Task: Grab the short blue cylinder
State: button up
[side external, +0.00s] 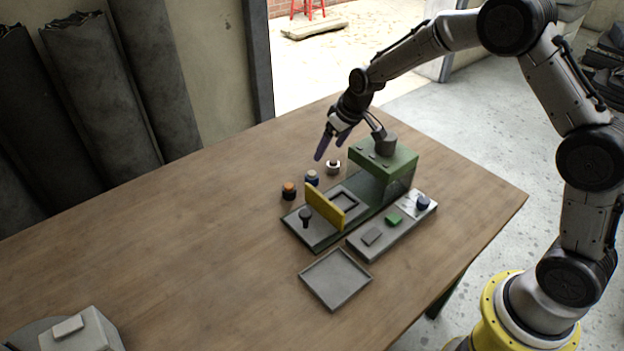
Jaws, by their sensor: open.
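A short blue cylinder with a pale top (312,179) stands upright on the table, left of the machine. Another small, dark blue round piece (424,203) sits at the right end of the grey base plate; I cannot tell which of the two is the task's cylinder. My gripper (331,147) is open and points down, above and behind the pale-topped cylinder, apart from it. Nothing shows between its fingers.
An orange-and-black cylinder (289,191) and a small white-and-dark piece (333,167) flank the pale-topped cylinder. The green machine (388,160), yellow plate (325,208) and empty grey tray (336,279) are nearby.

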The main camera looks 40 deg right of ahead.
send_over(313, 173)
jog(key=s, duration=0.3)
jog(key=f, duration=0.7)
jog(key=shift+w+d+f, duration=0.15)
jog(key=shift+d, duration=0.2)
jog(key=shift+a+x, duration=0.15)
jog(key=shift+x, duration=1.25)
jog(key=shift+a+x, duration=0.15)
jog(key=shift+x, duration=1.2)
jog(key=shift+w, duration=0.2)
jog(key=shift+c, duration=0.3)
grip_shut()
